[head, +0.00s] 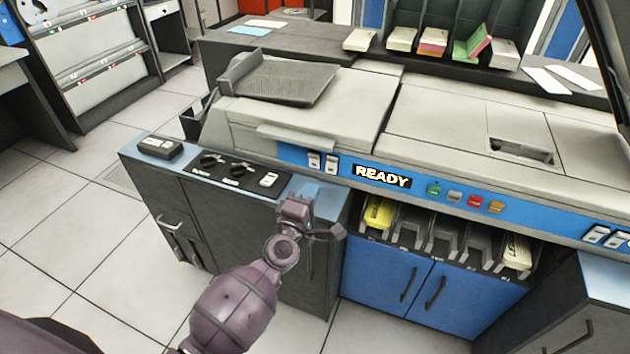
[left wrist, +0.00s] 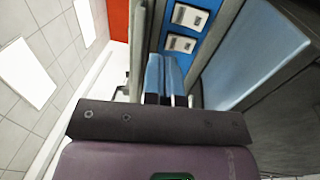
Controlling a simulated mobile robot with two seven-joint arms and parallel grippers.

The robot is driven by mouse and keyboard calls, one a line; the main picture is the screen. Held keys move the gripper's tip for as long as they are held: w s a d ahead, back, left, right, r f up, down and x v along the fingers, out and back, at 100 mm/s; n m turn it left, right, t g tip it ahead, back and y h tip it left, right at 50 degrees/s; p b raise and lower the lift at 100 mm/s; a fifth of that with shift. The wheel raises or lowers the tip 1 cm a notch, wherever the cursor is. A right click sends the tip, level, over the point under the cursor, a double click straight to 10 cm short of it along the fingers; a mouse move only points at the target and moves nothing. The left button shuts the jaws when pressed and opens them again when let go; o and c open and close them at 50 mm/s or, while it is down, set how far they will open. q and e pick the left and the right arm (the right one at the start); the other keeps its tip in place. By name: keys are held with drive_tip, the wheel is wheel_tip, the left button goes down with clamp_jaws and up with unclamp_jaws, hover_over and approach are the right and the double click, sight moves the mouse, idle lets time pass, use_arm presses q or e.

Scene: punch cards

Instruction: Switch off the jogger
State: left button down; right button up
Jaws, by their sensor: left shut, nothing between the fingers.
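I can read no label that says jogger. A dark control panel (head: 225,174) on the grey cabinet at left has two black knobs and a white rocker switch (head: 268,180). A small dark box (head: 158,147) with light switches sits at the cabinet's far left corner. My left gripper (head: 307,190) is shut and empty, right of the panel and in front of the blue strip. Its blue fingers (left wrist: 165,75) point toward the strip in the wrist view.
A lit READY sign (head: 382,176) and several coloured buttons are on the strip. Black card pockets (head: 440,240), some holding cards, sit below above blue doors (head: 400,285). A dark ridged tray (head: 285,80) tops the machine. The tiled floor (head: 60,240) at left is clear.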

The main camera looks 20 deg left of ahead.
use_arm(q)
drive_tip(key=s, duration=0.2)
drive_tip(key=shift+s+r, duration=0.15)
drive_tip(key=shift+s, duration=0.25)
use_arm(e)
drive_tip(key=shift+s+d, duration=0.15)
drive_tip(key=shift+s, duration=0.1)
drive_tip(key=shift+s, duration=0.1)
